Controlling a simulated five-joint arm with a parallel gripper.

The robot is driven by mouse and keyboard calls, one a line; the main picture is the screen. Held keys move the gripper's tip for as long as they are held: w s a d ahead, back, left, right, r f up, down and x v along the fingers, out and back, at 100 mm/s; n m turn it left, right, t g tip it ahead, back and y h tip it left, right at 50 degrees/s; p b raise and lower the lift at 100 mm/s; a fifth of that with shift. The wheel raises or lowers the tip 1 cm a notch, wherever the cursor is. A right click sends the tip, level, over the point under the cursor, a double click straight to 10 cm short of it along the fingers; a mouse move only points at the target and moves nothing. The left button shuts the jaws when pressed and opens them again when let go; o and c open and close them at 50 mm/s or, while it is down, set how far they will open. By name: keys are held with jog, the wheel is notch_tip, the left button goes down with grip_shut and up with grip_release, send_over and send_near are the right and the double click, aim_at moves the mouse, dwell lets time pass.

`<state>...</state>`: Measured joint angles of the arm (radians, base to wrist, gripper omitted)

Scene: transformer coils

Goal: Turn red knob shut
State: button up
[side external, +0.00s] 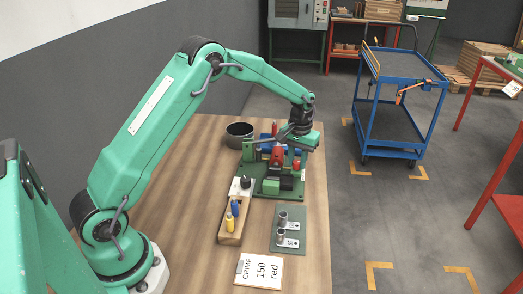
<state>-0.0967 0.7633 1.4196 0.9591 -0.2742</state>
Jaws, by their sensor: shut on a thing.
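My gripper (283,146) reaches down over a green-based fixture (268,187) on the wooden table. It is shut at the red knob (277,156), which shows as a small red part at the fingertips. The fingers hide part of the knob, and its turn angle is too small to read. A second red part (274,129) stands just behind the gripper.
A dark round bowl (239,132) stands behind the fixture. The table's right edge is close.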

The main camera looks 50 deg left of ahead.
aim_at(297, 162)
jog(key=shift+m, duration=0.8)
jog(key=o, duration=1)
jog(key=shift+r, duration=0.1)
jog(key=shift+r, duration=3.85)
